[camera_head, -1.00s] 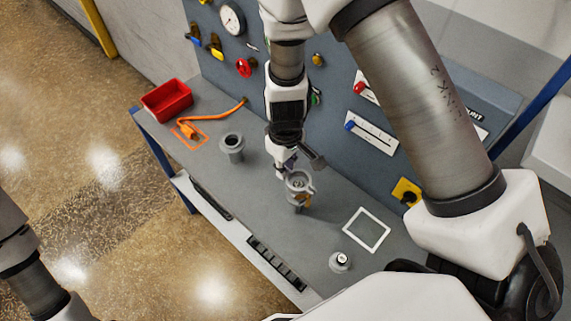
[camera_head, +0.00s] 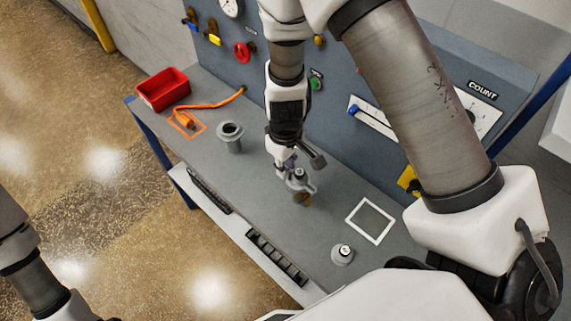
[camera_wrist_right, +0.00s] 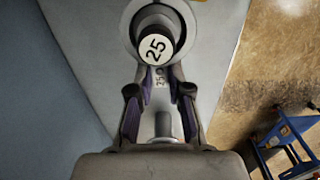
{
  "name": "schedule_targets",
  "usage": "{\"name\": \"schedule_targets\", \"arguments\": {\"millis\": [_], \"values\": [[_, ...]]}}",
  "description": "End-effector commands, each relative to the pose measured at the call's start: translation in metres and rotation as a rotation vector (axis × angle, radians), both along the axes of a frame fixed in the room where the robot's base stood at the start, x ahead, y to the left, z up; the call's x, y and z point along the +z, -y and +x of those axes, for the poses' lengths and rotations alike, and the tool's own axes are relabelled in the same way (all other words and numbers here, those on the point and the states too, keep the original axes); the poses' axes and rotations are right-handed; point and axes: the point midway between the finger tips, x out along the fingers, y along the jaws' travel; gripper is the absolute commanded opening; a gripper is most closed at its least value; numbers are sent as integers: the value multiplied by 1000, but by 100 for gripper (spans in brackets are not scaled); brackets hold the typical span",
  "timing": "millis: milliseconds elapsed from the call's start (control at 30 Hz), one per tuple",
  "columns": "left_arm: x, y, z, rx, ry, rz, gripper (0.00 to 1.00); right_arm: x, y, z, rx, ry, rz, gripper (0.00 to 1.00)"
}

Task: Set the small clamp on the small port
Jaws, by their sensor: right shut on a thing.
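The small clamp (camera_head: 302,186) is a grey ring with a brass-coloured part at its front. My right gripper (camera_head: 288,166) is shut on it, and in the wrist view the fingers (camera_wrist_right: 160,105) hold its grey tab marked 25 (camera_wrist_right: 160,82). Whether the clamp rests fully down is hidden. My left gripper is out of view.
A larger grey port (camera_head: 230,138) stands to the left on the bench (camera_head: 268,200). A white square outline (camera_head: 370,220) is empty, with a small round fitting (camera_head: 343,254) in front of it.

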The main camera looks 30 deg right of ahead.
Motion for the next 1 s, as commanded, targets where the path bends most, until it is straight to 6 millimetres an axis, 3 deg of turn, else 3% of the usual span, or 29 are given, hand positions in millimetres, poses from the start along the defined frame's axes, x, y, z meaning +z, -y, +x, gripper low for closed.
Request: {"name": "schedule_targets", "arguments": {"millis": [367,400,467,800,1000], "values": [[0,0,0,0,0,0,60,0,0,0,0,0,0,0],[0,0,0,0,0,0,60,0,0,0,0,0,0,28],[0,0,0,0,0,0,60,0,0,0,0,0,0,47],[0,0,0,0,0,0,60,2,0,0,0,1,0,47],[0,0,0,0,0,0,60,35,0,1,3,6,-1,47]]}}
